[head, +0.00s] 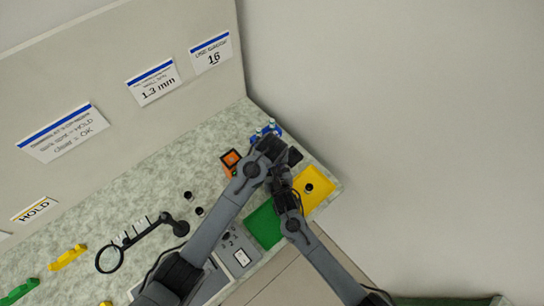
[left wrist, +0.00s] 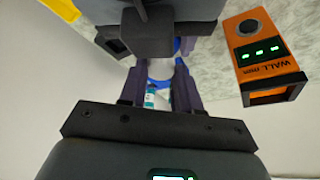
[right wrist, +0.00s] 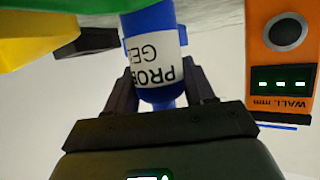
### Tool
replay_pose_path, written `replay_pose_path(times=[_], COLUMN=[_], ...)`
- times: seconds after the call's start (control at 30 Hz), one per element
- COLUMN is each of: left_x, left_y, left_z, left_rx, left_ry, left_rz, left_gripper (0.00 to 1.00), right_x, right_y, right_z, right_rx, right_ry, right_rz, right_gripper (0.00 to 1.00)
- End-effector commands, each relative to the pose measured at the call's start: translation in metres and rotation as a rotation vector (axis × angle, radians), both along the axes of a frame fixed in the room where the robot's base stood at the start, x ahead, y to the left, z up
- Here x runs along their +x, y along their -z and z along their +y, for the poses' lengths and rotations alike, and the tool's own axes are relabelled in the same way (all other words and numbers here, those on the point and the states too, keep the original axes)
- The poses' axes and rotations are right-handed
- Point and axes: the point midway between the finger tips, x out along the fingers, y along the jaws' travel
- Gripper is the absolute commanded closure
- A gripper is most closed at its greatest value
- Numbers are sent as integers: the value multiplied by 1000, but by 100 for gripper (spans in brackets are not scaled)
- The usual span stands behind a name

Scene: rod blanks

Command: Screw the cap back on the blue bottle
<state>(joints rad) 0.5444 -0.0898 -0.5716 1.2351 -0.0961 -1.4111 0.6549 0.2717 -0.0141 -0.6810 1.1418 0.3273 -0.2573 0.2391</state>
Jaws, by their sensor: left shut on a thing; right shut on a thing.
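The blue bottle (right wrist: 153,50), with a white label reading "PROBE GEL", stands out in the right wrist view. My right gripper (right wrist: 163,65) is shut on its body, one finger on each side. A narrower blue part shows at the bottle's end nearest my palm. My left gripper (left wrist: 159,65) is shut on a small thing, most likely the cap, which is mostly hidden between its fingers. In the head view my left gripper (head: 268,147) and right gripper (head: 280,178) are close together, and their arms hide the bottle and cap.
An orange wall gauge (head: 231,158) with green lights stands beside the grippers; it also shows in the left wrist view (left wrist: 258,45). A blue rack (head: 258,134) is at the far corner. Green (head: 264,226) and yellow (head: 319,181) trays lie near the right edge. A black block (head: 294,156) is close by.

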Motion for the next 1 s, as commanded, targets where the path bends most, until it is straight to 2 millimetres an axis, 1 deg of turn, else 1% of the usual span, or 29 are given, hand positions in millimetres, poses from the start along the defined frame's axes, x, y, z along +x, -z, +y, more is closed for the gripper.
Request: replay_pose_path(times=[0.1, 0.2, 0.43, 0.47, 0.6, 0.63, 0.87, 1.0], left_x=[0, 0, 0, 0, 0, 0, 0, 0], left_y=[0, 0, -1, -1, -1, -1, 0, -7], left_z=[1, 1, 1, 1, 1, 1, 2, 1], left_rx=[-6, -5, -3, -3, -3, -3, -3, -3], left_ry=[148, 221, 228, 228, 227, 226, 225, 225], left_rz=[1, -4, -4, -4, -4, -4, -4, -5], left_gripper=[95, 95, 95, 66, 45, 42, 42, 42], right_x=[0, 0, 0, 0, 0, 0, 0, 0], right_y=[0, 0, 1, 1, 1, 1, 1, 0], right_z=[0, 0, 0, 0, 0, 0, 0, 0], right_rx=[-1, -1, -1, -1, -1, -1, -1, -1], right_ry=[-1, -1, -1, -1, -1, -1, -1, 0], right_rz=[1, 1, 1, 1, 1, 1, 1, 1], right_gripper=[100, 100, 100, 100, 100, 100, 100, 100])
